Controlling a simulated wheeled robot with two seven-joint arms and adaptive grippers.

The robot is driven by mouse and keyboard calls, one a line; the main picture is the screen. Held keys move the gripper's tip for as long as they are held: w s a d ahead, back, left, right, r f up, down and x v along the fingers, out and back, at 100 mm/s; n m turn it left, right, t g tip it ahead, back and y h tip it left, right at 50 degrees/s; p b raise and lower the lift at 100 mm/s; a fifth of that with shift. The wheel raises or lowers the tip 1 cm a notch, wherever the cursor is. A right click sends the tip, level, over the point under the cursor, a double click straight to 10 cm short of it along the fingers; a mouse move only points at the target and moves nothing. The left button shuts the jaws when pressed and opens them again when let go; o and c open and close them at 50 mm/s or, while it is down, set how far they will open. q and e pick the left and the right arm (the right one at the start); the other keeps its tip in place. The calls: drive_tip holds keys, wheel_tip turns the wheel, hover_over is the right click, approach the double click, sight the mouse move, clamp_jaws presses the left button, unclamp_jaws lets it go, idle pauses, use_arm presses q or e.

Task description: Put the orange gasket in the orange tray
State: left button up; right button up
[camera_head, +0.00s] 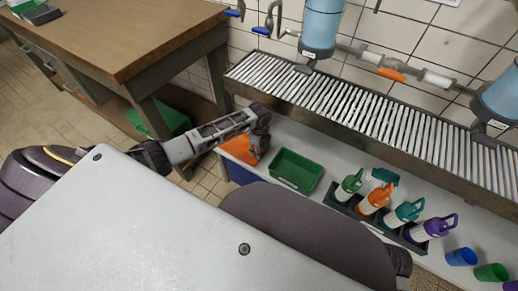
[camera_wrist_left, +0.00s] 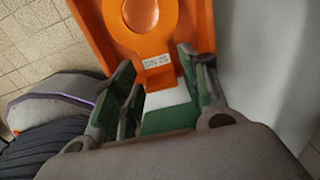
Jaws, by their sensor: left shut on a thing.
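The orange gasket (camera_wrist_left: 149,45) is a flat ring with a tab labelled "DN 25"; it shows in the left wrist view. The orange tray (camera_wrist_left: 204,25) lies behind and around it in that view. In the head view the orange tray (camera_head: 233,149) sits at the left end of the white bench, partly hidden by my left gripper (camera_head: 261,142). In the left wrist view my left gripper (camera_wrist_left: 158,62) has its fingers on both sides of the gasket's tab and is shut on it. I cannot tell whether the gasket touches the tray floor. My right gripper is not in view.
A green tray (camera_head: 297,169) stands right of the orange tray. Farther right are a dark rack with several coloured bottles (camera_head: 376,199) and several cups (camera_head: 461,257). A slatted metal ledge (camera_head: 360,109) runs above the bench. A wooden table (camera_head: 120,35) is at upper left.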

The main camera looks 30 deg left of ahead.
use_arm(q)
drive_tip(key=shift+f, duration=0.25)
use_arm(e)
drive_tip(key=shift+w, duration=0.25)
use_arm(q)
drive_tip(key=shift+f, duration=0.2)
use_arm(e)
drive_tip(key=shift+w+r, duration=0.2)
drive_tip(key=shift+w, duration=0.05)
use_arm(q)
drive_tip(key=o, duration=0.9)
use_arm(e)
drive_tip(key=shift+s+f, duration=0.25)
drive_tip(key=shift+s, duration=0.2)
use_arm(q)
drive_tip(key=shift+r, duration=0.15)
